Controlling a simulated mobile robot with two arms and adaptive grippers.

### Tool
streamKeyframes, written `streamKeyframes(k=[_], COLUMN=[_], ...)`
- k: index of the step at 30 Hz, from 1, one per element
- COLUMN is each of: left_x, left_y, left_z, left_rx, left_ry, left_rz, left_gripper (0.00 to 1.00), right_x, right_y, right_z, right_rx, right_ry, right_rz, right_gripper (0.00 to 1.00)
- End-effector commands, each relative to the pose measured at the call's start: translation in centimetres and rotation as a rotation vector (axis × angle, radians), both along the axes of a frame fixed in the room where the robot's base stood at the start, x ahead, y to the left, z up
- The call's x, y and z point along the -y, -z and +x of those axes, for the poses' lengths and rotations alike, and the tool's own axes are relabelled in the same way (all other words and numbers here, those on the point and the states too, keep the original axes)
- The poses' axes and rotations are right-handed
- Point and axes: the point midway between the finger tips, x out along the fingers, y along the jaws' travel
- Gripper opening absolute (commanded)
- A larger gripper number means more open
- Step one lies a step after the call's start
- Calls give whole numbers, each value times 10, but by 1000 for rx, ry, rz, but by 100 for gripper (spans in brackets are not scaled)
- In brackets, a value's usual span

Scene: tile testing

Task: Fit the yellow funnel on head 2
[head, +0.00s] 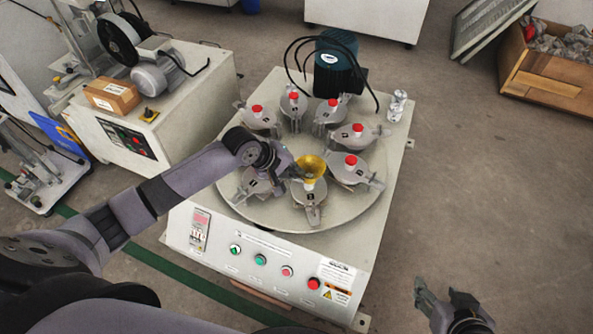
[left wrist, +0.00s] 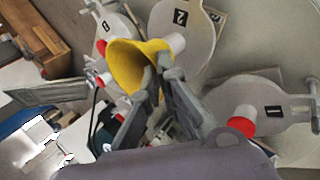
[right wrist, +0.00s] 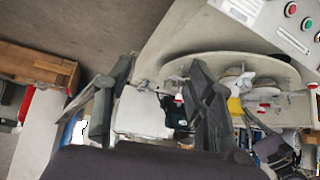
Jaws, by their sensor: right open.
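The yellow funnel (head: 313,167) is at the front of the round turntable, wide mouth up, over head 2 (head: 309,197). It also shows in the left wrist view (left wrist: 128,66), beside the pale neck of head 2 (left wrist: 186,28), which bears the number 2. I cannot tell whether the funnel is seated on the neck. My left gripper (head: 292,170) is at the funnel's left side, its fingers (left wrist: 158,72) close together on the funnel's narrow part. My right gripper (head: 436,300) is open and empty, low at the right, away from the machine.
Several other heads with red caps ring the turntable (head: 345,208); head 1 (head: 258,183) is close to my left gripper. A motor (head: 335,70) with black cables stands behind. The control panel (head: 265,255) faces front.

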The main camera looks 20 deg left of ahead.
Motion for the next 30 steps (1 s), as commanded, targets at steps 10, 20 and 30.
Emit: streamKeyframes(k=[10, 20, 30], left_x=[0, 0, 0], left_y=[0, 0, 0], left_z=[0, 0, 0], left_rx=[0, 0, 0], left_ry=[0, 0, 0], left_rz=[0, 0, 0], left_gripper=[0, 0, 0], right_x=[1, 4, 7], right_y=[3, 5, 8], right_z=[-6, -11, -16], right_rx=[-30, -60, -88], right_ry=[1, 5, 9], right_rz=[-7, -13, -20], right_gripper=[50, 50, 50])
